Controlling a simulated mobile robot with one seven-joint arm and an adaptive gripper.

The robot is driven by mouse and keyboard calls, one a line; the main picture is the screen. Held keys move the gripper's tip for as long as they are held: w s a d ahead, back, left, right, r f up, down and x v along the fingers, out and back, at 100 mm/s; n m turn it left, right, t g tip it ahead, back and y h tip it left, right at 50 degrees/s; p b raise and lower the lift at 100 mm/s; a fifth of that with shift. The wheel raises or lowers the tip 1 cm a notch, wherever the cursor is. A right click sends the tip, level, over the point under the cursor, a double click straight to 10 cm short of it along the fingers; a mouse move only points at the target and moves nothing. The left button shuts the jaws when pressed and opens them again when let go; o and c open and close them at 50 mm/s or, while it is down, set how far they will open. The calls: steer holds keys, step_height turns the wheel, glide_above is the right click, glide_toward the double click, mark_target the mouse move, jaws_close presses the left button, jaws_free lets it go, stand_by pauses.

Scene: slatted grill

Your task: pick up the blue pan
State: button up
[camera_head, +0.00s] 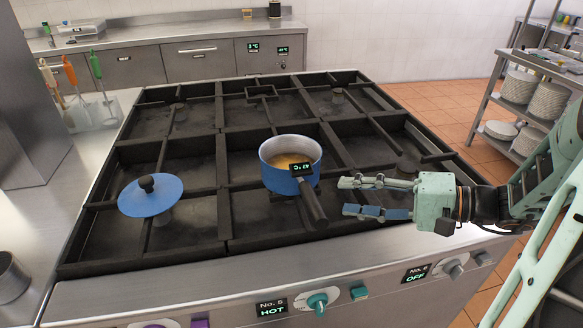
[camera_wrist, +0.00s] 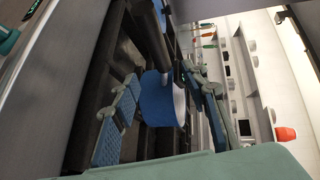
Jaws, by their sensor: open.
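The blue pan (camera_head: 277,180) stands upright on the slatted grill, with yellowish contents inside. The fingertips are just right of the handle, and I see no contact. In the wrist view, the pan's blue side (camera_wrist: 157,100) shows ahead between the open fingers (camera_wrist: 160,80). The blue lid (camera_head: 140,198) with a dark knob lies apart on the grill, left of the pan.
The slatted grill (camera_head: 190,160) has raised dark bars around the pan; the slots behind it are mostly free. Control knobs (camera_head: 318,302) line the front. Utensils (camera_head: 97,65) stand at the left. A rack with stacked plates (camera_head: 545,103) stands at the right.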

mark_target(305, 190)
steer(key=shift+w+p+x, duration=0.2)
steer(key=shift+x, duration=2.5)
steer(key=shift+w+p+x, duration=0.15)
steer(key=shift+p+x, duration=0.05)
steer(key=shift+x, duration=2.5)
steer(key=shift+d+r, duration=0.1)
steer(key=shift+r, duration=0.05)
steer(key=shift+c, duration=0.6)
jaws_close()
steer(key=shift+r, duration=0.15)
